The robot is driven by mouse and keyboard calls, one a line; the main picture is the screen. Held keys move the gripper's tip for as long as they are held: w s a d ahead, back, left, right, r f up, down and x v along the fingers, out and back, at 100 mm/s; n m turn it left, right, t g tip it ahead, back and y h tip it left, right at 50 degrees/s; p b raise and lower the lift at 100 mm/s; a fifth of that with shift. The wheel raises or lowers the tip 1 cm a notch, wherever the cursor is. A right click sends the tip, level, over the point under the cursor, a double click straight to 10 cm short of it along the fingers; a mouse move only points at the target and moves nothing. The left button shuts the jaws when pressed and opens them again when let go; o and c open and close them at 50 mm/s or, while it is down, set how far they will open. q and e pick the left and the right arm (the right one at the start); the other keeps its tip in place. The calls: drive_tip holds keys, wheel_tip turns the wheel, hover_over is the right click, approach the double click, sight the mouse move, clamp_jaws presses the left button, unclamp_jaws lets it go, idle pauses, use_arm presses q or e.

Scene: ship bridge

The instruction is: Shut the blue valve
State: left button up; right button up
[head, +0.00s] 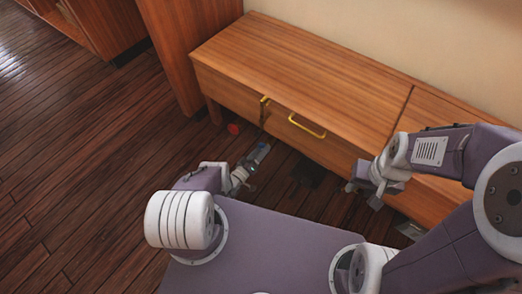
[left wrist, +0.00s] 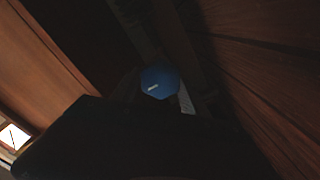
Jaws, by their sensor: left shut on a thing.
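The blue valve (left wrist: 158,83) shows in the left wrist view as a rounded blue knob with a small pale mark, in deep shadow. The dark shape of my left gripper (left wrist: 150,105) covers the area just below it. In the head view my left gripper (head: 257,157) reaches low beside the front of the wooden cabinet, with a bluish patch at its tip. It is shut on the blue valve, though the contact is too dark to see. My right gripper (head: 363,194) is open and empty in front of the cabinet, further right.
A long wooden cabinet (head: 300,75) with a yellow drawer handle (head: 307,126) stands along the wall. A round red thing (head: 233,128) is low by the cabinet's left end. The dark plank floor (head: 80,170) at left is clear.

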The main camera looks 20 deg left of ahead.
idle(0.5)
use_arm(q)
drive_tip(key=o, duration=1.3)
drive_tip(key=p+v, duration=0.3)
drive_tip(key=v, duration=0.6)
